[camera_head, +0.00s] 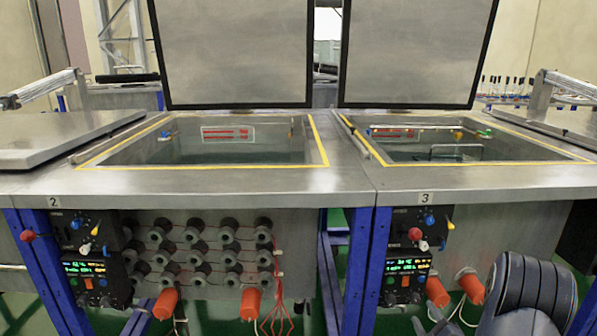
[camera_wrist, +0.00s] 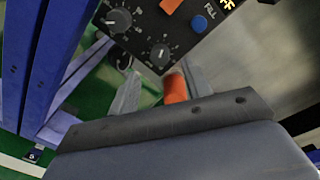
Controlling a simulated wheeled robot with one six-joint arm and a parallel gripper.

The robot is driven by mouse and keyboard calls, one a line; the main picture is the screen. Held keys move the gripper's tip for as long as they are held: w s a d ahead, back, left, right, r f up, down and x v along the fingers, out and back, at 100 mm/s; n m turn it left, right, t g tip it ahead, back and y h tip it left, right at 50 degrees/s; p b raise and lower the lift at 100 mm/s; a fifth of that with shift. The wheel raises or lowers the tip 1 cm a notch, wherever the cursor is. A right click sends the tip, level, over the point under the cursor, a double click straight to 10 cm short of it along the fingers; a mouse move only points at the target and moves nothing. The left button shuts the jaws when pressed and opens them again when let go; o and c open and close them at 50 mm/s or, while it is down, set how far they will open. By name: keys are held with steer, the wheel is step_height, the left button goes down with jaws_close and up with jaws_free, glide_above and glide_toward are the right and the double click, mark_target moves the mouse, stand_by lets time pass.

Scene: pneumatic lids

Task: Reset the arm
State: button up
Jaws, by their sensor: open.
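My gripper (camera_wrist: 160,90) shows in the wrist view, with two grey fingers apart and a wide grey body below them. Nothing is held between the fingers. A black control panel (camera_wrist: 140,35) with grey knobs, an orange switch and a blue button marked FILL lies just beyond the fingertips. An orange cylinder (camera_wrist: 176,86) shows behind the fingers. I cannot tell whether the fingers touch anything. I cannot make out the fingers in the head view.
Two open tanks, numbered 2 (camera_head: 90,168) and 3 (camera_head: 400,164), have raised lids (camera_head: 232,55) (camera_head: 415,50). Control panels (camera_head: 88,260) (camera_head: 408,255) and orange cylinders (camera_head: 250,303) project from their fronts. Blue posts (camera_head: 355,270) stand between them. Green floor (camera_wrist: 85,95) shows left of my gripper.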

mark_target(416, 301)
steer(key=w, duration=0.3)
steer(key=shift+w+a+f, duration=0.15)
steer(key=shift+w+f, duration=0.05)
steer(key=shift+w, duration=0.2)
steer(key=shift+w+n+b, duration=0.2)
steer(key=shift+n+b, duration=0.1)
steer(key=shift+b, duration=0.2)
steer(key=n+b, duration=0.2)
steer(key=n, duration=0.2)
steer(key=shift+n, duration=0.3)
steer(key=n+h+b, duration=0.1)
steer(key=n+b, duration=0.2)
steer(key=n, duration=0.2)
steer(key=shift+s, duration=0.1)
steer(key=n+b, duration=0.2)
steer(key=n, duration=0.3)
steer(key=shift+n, duration=0.3)
steer(key=shift+a+n+t+b, duration=0.1)
steer(key=shift+n+t+b, duration=0.45)
steer(key=shift+n, duration=1.95)
steer(key=shift+a+r+g, duration=0.1)
steer(key=shift+g, duration=0.15)
